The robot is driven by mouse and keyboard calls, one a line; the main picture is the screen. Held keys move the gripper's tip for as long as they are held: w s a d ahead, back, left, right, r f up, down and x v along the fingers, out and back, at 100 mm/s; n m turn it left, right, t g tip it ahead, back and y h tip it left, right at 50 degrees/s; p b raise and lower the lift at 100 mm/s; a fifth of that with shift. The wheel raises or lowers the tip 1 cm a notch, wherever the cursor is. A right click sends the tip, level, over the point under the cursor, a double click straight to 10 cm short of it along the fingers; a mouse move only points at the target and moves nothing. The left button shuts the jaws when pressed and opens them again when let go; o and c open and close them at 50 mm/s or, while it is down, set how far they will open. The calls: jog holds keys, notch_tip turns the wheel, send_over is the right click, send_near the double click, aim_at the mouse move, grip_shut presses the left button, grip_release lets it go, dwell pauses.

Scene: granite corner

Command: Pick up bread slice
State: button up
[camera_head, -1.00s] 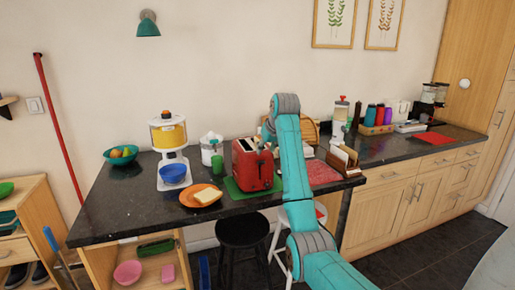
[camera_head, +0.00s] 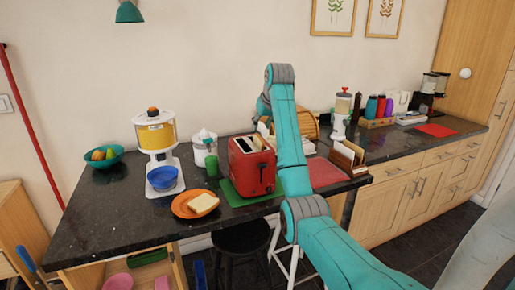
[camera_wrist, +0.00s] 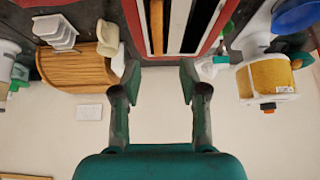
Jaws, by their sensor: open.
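A pale bread slice (camera_head: 203,203) with a brown crust lies on an orange plate (camera_head: 181,211) near the counter's front edge, left of the red toaster (camera_head: 251,172). In the wrist view the toaster (camera_wrist: 222,14) is at the top, its slots facing the camera. A tan strip shows in one slot; I cannot tell whether it is bread. My gripper (camera_wrist: 160,78) is open and empty, with the toaster beyond its fingertips. In the head view my arm hides the gripper. The plate and its slice are not visible in the wrist view.
A blender-like machine with a blue bowl (camera_head: 163,178) stands behind the plate. A green cup (camera_head: 211,166) is beside the toaster. A wooden bread box (camera_head: 311,125) and a napkin holder (camera_head: 347,158) stand to the right. The counter (camera_head: 112,222) is bare left of the plate.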

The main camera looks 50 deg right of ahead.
aim_at(259, 136)
jog(key=shift+s+x, duration=0.1)
jog(key=shift+x, duration=1.8)
jog(key=shift+s+x, duration=0.15)
jog(key=shift+x, duration=1.8)
grip_shut()
